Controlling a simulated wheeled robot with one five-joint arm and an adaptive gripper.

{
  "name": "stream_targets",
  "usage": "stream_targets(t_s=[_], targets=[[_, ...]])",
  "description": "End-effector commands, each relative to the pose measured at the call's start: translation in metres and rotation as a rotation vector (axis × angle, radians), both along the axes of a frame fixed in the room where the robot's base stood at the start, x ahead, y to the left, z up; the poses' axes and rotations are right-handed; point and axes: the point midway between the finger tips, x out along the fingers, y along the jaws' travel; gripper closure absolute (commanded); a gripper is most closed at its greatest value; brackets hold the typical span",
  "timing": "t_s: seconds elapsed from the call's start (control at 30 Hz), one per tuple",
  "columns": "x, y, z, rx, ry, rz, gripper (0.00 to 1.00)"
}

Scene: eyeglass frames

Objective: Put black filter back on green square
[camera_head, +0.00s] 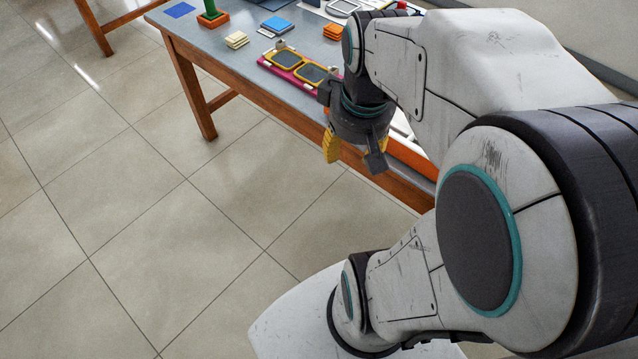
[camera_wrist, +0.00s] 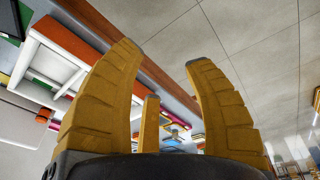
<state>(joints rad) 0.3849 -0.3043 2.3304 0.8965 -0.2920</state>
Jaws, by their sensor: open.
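My gripper (camera_head: 357,151) hangs in front of the table's front edge, over the floor side. In the wrist view its yellow fingers (camera_wrist: 163,55) are spread apart with nothing between them. I cannot pick out a black filter for certain. Two dark grey panes in yellow rims (camera_head: 300,66) lie on a magenta tray (camera_head: 268,64), just behind and left of my gripper in the head view. A small green patch (camera_wrist: 9,52) shows at the left edge of the wrist view; I cannot tell whether it is the green square. My arm hides much of the table's right side.
The grey table (camera_head: 215,44) also bears a potted cactus (camera_head: 211,9), a blue square (camera_head: 180,9), a blue stack (camera_head: 277,25), a cream stack (camera_head: 236,40) and an orange stack (camera_head: 333,31). A white-framed tray (camera_wrist: 52,60) shows in the wrist view.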

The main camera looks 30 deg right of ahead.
Motion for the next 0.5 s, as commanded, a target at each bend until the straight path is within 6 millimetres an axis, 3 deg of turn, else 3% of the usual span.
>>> stream_targets(t_s=[0.03, 0.2, 0.5], targets=[[-0.004, 0.020, 0.000, 0.006, -0.014, 0.031, 0.53], [-0.020, 0.061, -0.002, 0.032, -0.042, 0.075, 0.53], [-0.038, 0.087, -0.007, 0.058, -0.058, 0.106, 0.53]])
